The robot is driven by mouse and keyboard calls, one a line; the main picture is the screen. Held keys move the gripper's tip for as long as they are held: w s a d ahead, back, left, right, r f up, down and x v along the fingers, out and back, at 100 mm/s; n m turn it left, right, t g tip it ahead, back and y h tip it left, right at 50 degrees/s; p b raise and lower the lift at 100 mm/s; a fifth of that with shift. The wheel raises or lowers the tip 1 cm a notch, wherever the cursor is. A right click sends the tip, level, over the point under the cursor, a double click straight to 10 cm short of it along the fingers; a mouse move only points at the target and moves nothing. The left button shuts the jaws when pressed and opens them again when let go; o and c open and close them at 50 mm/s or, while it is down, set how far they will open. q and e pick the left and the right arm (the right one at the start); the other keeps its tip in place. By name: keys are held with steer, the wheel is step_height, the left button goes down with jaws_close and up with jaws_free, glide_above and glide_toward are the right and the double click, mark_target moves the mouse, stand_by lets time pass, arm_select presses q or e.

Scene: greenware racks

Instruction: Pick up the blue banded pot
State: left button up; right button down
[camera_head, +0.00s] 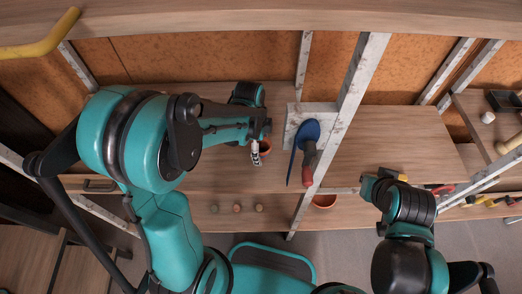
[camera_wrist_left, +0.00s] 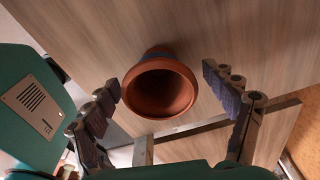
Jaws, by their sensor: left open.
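The blue banded pot (camera_wrist_left: 160,90) is terracotta, with its round mouth facing the left wrist camera and a bluish band partly showing behind the rim. It stands on a wooden board. In the head view the pot (camera_head: 265,146) is mostly hidden beside my left gripper (camera_head: 257,157). In the left wrist view my left gripper (camera_wrist_left: 161,82) is open, with one finger on each side of the pot. A gap shows between the pot and each finger. My right arm is at the right of the head view, but its fingers cannot be made out.
A blue disc (camera_head: 311,130) and a red-handled tool (camera_head: 309,162) are right of the pot, near a pale metal post (camera_head: 352,85). Another terracotta pot (camera_head: 324,201) sits lower down. Several small balls (camera_head: 237,208) lie on a lower shelf. The shelf right of the post is largely clear.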

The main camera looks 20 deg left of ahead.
arm_select(q)
steer(key=shift+r, duration=0.1)
steer(key=c, duration=1.3)
steer(key=shift+c, duration=0.3)
